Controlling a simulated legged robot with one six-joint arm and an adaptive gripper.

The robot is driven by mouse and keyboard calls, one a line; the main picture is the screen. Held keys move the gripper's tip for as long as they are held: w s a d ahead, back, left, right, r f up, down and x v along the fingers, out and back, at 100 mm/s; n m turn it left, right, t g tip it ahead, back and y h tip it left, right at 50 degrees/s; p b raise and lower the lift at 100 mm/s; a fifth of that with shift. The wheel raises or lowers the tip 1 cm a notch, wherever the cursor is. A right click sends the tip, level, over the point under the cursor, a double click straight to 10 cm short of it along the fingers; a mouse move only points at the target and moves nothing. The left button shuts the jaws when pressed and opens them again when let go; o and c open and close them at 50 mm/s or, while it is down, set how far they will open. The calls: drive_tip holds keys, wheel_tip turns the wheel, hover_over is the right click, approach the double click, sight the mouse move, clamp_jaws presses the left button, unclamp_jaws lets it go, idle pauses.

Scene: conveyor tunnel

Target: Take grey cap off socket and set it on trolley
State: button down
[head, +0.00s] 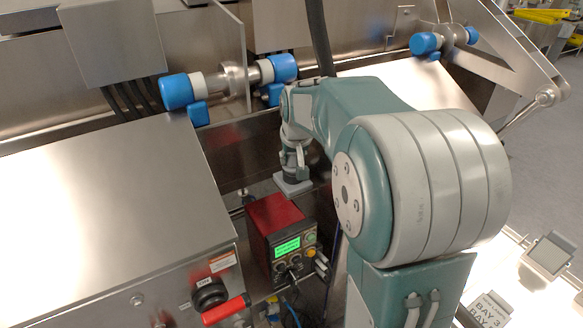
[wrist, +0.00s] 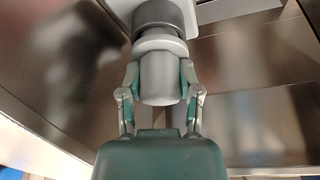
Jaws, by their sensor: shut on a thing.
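In the wrist view, my gripper (wrist: 160,76) is shut on the grey cap (wrist: 162,82), a smooth cylinder between its two fingers. Beyond the cap are a pale ring and the dark round socket (wrist: 158,14) on a light plate. The cap is in line with the socket and shows no clear gap from it. In the head view, my gripper (head: 294,160) points down at a grey square plate (head: 293,185); the cap is hard to make out there. A bright surface (head: 515,262) at the lower right may be the trolley.
A red box with a green screen (head: 285,240) stands just below my gripper. A steel cabinet (head: 100,210) with a red-handled switch (head: 215,300) is at the left. Blue-capped rollers (head: 180,91) line the conveyor behind. A bay label (head: 490,305) and a small grey pad (head: 550,253) sit at the lower right.

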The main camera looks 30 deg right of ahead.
drive_tip(key=shift+r, duration=0.95)
drive_tip(key=shift+r, duration=1.15)
